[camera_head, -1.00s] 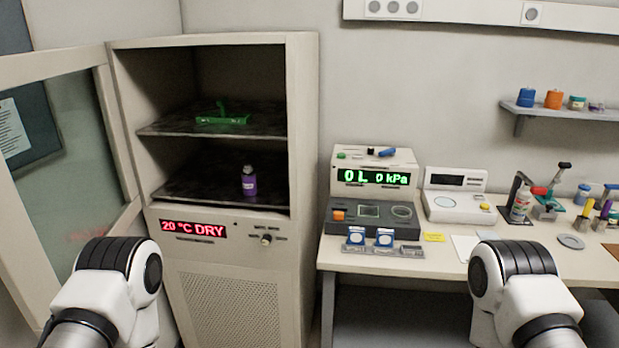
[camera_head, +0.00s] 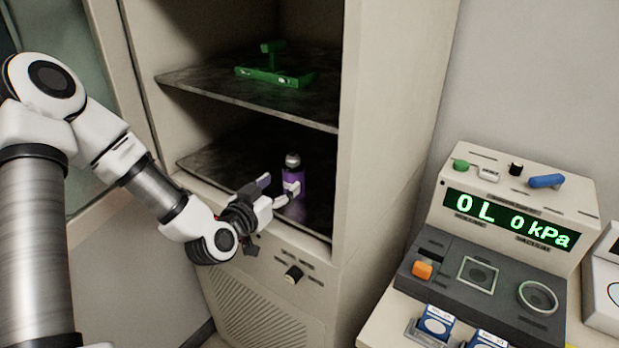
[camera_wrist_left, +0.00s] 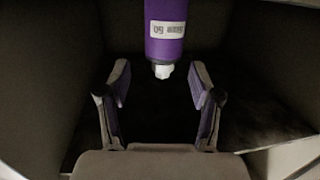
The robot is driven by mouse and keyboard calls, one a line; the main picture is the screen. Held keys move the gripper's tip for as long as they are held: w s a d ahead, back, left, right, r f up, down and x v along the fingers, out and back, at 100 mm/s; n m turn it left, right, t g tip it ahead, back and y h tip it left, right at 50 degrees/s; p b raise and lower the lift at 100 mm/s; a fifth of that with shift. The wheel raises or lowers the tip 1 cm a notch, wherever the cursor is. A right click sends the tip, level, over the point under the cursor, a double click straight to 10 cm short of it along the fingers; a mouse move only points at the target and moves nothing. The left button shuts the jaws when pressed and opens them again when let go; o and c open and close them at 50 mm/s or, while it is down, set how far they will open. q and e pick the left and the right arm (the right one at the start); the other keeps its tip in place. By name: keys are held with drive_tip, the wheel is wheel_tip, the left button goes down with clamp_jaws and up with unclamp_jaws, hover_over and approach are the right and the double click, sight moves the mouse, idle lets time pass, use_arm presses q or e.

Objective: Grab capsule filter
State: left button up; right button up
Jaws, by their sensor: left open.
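The capsule filter (camera_head: 293,173) is a small purple cylinder with a grey-white top. It stands upright on the lower shelf (camera_head: 235,150) of the open cabinet. My left gripper (camera_head: 280,186) reaches in at the shelf's front edge, its fingers open and empty, right by the filter. One fingertip overlaps the filter's lower part in the head view. In the left wrist view the filter (camera_wrist_left: 165,32) lies ahead of the open fingers (camera_wrist_left: 160,76), centred sideways between them, with a white label and a pale nozzle end. I see no contact. My right gripper is out of view.
A green object (camera_head: 275,75) sits on the upper shelf, above the gripper. The cabinet's right wall (camera_head: 385,130) stands close to the filter. The instrument with the kPa display (camera_head: 512,222) is on the bench at the right. The lower shelf around the filter looks clear.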

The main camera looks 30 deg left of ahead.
sight(291, 160)
use_arm(q)
drive_tip(key=w+r, duration=0.1)
drive_tip(key=w+a+r+t, duration=0.1)
drive_tip(key=r, duration=0.1)
drive_tip(key=shift+a+r+y, duration=0.1)
drive_tip(key=shift+r+y, duration=0.05)
drive_tip(key=shift+y, duration=0.15)
drive_tip(key=w, duration=0.2)
drive_tip(key=w+p, duration=0.1)
drive_tip(key=w, duration=0.3)
drive_tip(key=shift+f, duration=0.3)
drive_tip(key=shift+s, duration=0.15)
drive_tip(key=shift+c, duration=1.3)
clamp_jaws()
